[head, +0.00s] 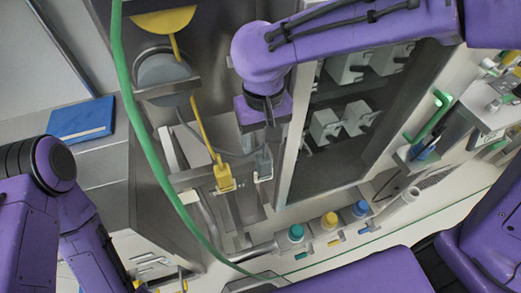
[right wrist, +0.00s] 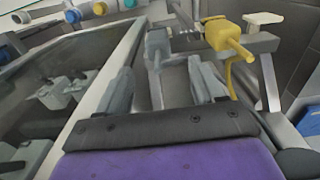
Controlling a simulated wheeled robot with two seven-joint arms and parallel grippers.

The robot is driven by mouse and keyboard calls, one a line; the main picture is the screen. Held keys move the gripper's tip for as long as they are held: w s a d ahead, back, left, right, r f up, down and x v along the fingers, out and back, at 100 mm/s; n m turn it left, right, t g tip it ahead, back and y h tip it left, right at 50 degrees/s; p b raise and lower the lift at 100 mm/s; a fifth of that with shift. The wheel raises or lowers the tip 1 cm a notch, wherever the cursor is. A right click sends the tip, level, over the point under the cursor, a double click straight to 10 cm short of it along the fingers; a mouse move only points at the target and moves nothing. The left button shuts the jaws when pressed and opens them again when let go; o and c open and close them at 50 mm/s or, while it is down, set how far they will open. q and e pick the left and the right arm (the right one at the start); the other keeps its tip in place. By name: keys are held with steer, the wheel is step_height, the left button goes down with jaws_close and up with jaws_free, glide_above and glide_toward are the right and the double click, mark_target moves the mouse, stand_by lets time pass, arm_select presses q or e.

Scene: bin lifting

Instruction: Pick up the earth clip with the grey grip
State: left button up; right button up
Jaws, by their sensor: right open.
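The earth clip with the grey grip (head: 263,164) hangs on a metal rail in the middle of the head view, with a grey cable running to it. It also shows in the right wrist view (right wrist: 157,44), ahead of and between my fingers. My right gripper (head: 270,118) is above it in the head view, partly hidden by its own wrist. In the right wrist view my right gripper (right wrist: 160,85) is open and empty, its two grey fingers apart, short of the clip. My left arm shows at the lower left; its gripper is out of view.
A clip with a yellow grip (head: 224,178) and yellow cable hangs close left of the grey one. A green cable (head: 150,150) crosses the head view. A cabinet of grey blocks (head: 340,120) stands right. Coloured knobs (head: 329,221) are below. A blue book (head: 82,120) lies left.

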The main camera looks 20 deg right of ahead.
mark_target(264, 157)
step_height(264, 157, down, 4)
steer(key=shift+s+f+b, duration=0.1)
steer(key=shift+s+b, duration=0.05)
steer(key=shift+b, duration=1.05)
step_height(264, 157, down, 6)
steer(key=shift+d+f+b, duration=0.1)
steer(key=shift+b, duration=0.25)
steer(key=c, duration=1.3)
steer(key=shift+o, duration=0.2)
